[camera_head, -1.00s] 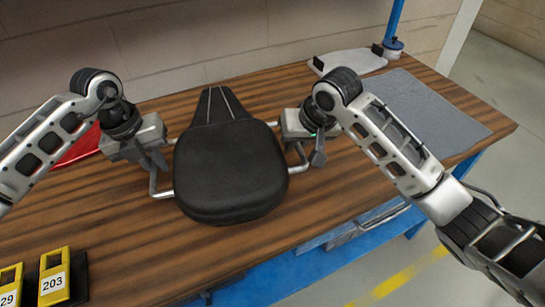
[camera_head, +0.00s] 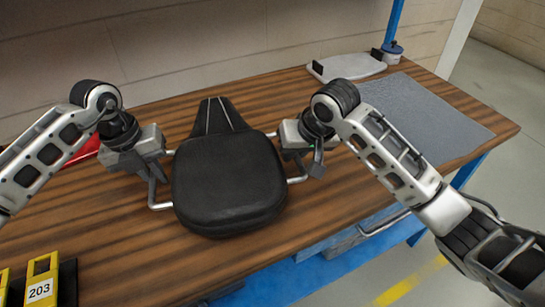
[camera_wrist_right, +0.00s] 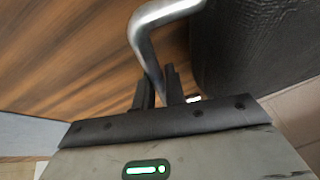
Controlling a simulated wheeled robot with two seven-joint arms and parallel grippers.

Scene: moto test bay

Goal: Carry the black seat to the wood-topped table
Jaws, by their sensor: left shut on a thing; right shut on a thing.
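The black seat (camera_head: 228,185) is over the wood-topped table (camera_head: 110,235), its narrow end toward the wall. Metal handle rails stick out on both its sides. My left gripper (camera_head: 154,174) is shut on the left rail. My right gripper (camera_head: 314,160) is shut on the right rail. The right wrist view shows the bent rail (camera_wrist_right: 150,50) between the fingers of my right gripper (camera_wrist_right: 165,90), with the seat's dark side (camera_wrist_right: 255,45) close by. I cannot tell whether the seat touches the tabletop.
A grey mat (camera_head: 425,115) covers the table's right end. A pale tray-like object (camera_head: 345,66) and a blue post (camera_head: 392,30) stand at the back right. Yellow tags, one marked 203 (camera_head: 41,280), are at the front left. A red item (camera_head: 85,151) lies behind my left arm.

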